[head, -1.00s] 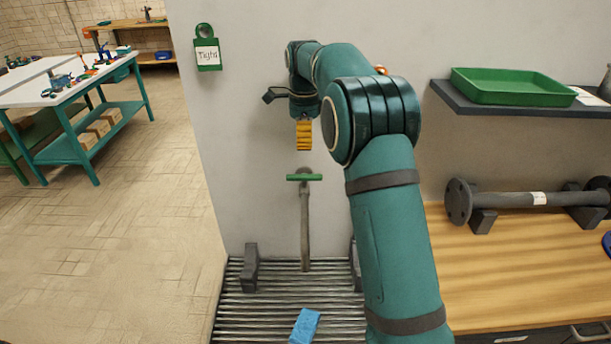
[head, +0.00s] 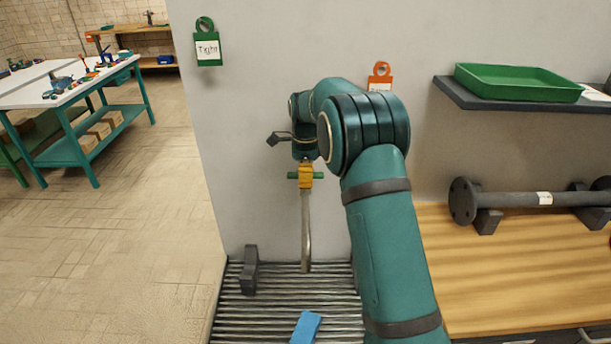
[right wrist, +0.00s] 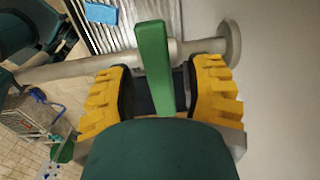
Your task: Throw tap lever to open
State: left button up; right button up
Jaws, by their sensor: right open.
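In the right wrist view the green lever (right wrist: 154,60) reaches in between the two yellow fingers of my right gripper (right wrist: 162,92). The fingers are open, with a gap on each side of the lever. My left gripper is not in view.
A slatted grate (head: 270,310) with a blue block (head: 306,327) lies below the tap. A grey bracket (head: 250,270) stands at its left. A wooden bench (head: 490,260) and a shelf with a green tray (head: 515,82) are at the right.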

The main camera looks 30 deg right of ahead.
grip_shut()
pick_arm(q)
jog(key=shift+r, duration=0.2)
pick_arm(e)
jog(key=n+p, duration=0.3)
jog(key=shift+s+r, duration=0.1)
jog(key=n+p, duration=0.2)
jog(key=n, duration=0.2)
jog(key=shift+n, duration=0.4)
jog(key=n+p, duration=0.2)
jog(key=n, duration=0.3)
jog(key=shift+n, duration=0.3)
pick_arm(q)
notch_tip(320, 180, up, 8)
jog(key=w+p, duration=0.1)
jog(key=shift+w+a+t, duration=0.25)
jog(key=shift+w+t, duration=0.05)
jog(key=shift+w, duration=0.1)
pick_arm(e)
jog(key=n, duration=0.4)
jog(key=shift+f+n, duration=0.2)
jog(key=shift+n, duration=0.1)
